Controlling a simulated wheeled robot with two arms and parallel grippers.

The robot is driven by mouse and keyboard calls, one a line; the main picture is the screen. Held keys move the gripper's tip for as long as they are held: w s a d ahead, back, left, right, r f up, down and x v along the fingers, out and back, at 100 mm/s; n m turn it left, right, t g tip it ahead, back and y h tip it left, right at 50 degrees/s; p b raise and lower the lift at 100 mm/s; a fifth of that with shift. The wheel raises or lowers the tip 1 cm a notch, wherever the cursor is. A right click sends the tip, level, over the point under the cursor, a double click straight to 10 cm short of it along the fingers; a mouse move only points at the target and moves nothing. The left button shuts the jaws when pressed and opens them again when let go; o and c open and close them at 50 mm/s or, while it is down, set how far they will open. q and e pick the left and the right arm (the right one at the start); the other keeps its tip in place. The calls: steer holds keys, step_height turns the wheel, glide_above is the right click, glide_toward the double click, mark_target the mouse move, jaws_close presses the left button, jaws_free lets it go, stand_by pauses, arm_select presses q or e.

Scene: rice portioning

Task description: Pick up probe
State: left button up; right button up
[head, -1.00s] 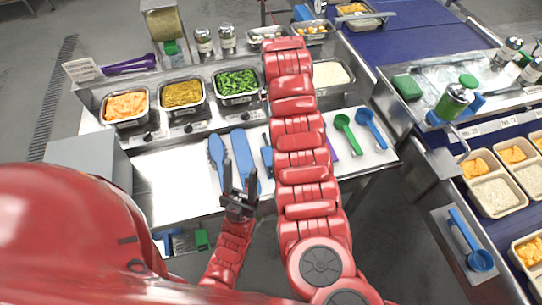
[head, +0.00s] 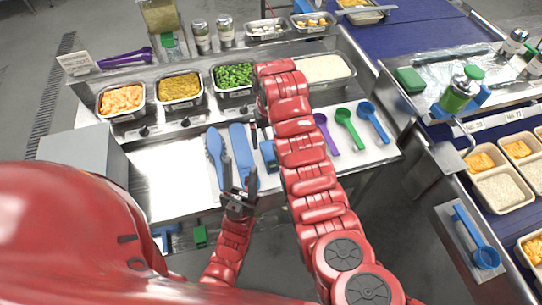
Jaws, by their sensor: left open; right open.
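No probe can be clearly made out. A small blue item (head: 268,153), which may be it, lies on the steel counter, partly covered by my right arm. My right gripper (head: 258,136) points down just above and left of this item, mostly hidden by the arm; a dark finger shows, and it is open. I cannot tell whether it touches the item. My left gripper (head: 239,171) is open and empty at the counter's front edge, over the lower ends of two blue spatulas (head: 215,150).
Purple (head: 325,133), green (head: 349,127) and blue (head: 373,122) scoops lie right of my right arm. A grey box (head: 75,153) stands left.

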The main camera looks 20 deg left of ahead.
mark_target(271, 150)
steer(key=shift+d+f+p, duration=0.1)
steer(key=shift+f+p, duration=0.45)
steer(key=shift+f, duration=0.1)
step_height(271, 150, down, 3)
steer(key=shift+f+p, duration=0.15)
steer(key=shift+p, duration=0.8)
steer(key=shift+f, duration=0.45)
steer(key=c, duration=1.4)
steer(key=shift+r, duration=0.1)
